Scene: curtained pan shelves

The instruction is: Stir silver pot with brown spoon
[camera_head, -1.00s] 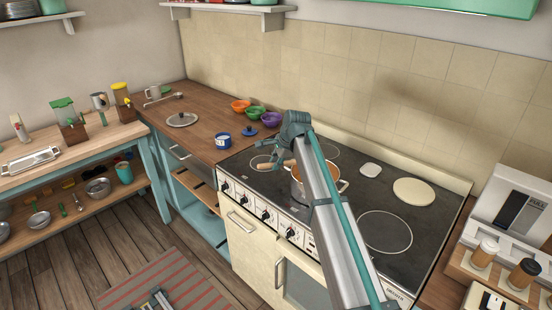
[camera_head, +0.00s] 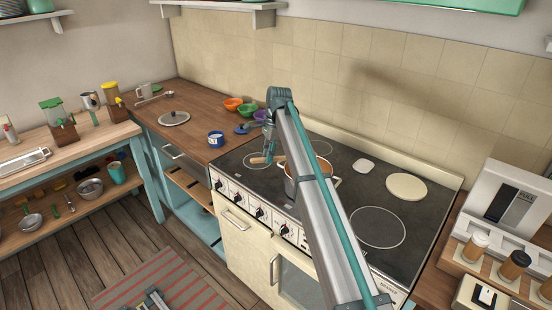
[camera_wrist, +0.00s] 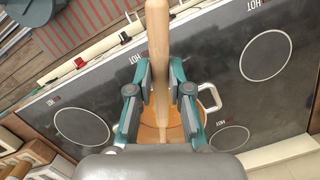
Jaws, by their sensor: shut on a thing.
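The light brown wooden spoon (camera_wrist: 158,50) is held between the fingers of my gripper (camera_wrist: 160,90). The silver pot (camera_head: 290,186) stands on the stove, partly hidden by my arm. Its inside or contents look orange-brown. In the wrist view orange of the pot (camera_wrist: 152,112) shows behind my fingers. The spoon's lower end is hidden, so I cannot tell whether it is in the pot.
A blue mug (camera_head: 215,139) and several coloured bowls (camera_head: 247,110) stand on the wooden counter at left. A pot lid (camera_head: 174,118) lies there too. A coffee machine (camera_head: 512,200) stands at right.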

